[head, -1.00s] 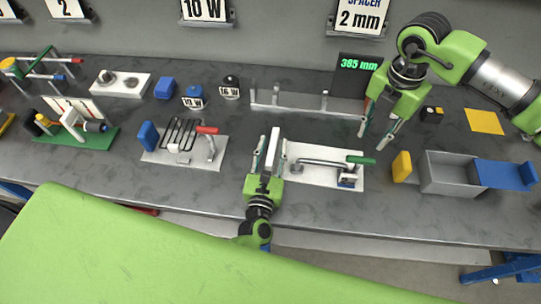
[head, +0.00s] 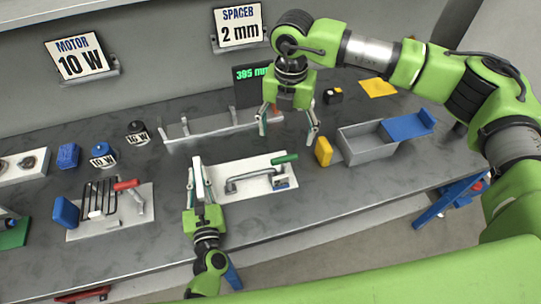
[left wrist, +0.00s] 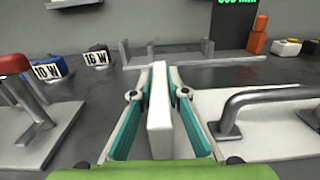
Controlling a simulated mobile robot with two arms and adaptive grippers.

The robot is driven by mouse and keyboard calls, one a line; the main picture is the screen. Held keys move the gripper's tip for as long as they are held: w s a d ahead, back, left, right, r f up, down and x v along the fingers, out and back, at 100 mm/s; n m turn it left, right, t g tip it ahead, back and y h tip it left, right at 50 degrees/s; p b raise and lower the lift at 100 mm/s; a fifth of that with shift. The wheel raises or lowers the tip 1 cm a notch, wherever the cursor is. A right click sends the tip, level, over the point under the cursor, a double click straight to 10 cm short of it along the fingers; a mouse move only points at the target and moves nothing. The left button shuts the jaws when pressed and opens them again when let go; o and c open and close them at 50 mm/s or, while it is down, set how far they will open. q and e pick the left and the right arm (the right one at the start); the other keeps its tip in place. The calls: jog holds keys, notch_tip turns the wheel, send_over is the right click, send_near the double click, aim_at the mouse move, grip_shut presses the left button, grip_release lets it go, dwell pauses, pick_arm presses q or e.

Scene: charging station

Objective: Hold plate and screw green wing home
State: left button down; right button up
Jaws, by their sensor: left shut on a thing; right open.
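A white plate (head: 262,192) lies on the grey bench with a grey bar handle (head: 246,178) along it. My left gripper (head: 199,174) is shut on an upright white slab at the plate's left end. The left wrist view shows this slab (left wrist: 160,112) between the teal fingers, with the bar handle (left wrist: 262,101) to its right. My right gripper (head: 288,130) is open and empty, pointing down above the bench behind the green wing, apart from it.
A yellow block (head: 323,151) and a grey bin (head: 367,143) with a blue flap stand to the right. A grey rail (head: 222,126) and a display (head: 250,92) are behind. A fixture with a red handle (head: 126,185) is left. The bench in front of the plate is clear.

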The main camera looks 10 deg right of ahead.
aim_at(285, 159)
jog(key=f+m, duration=0.3)
jog(key=m, duration=0.7)
jog(key=f+m, duration=0.3)
jog(key=m, duration=0.7)
jog(key=f+m, duration=0.3)
jog(key=m, duration=0.6)
jog(key=shift+s+f+m, duration=0.3)
jog(key=shift+s+m, duration=0.05)
jog(key=shift+m, duration=0.05)
jog(key=c, duration=1.1)
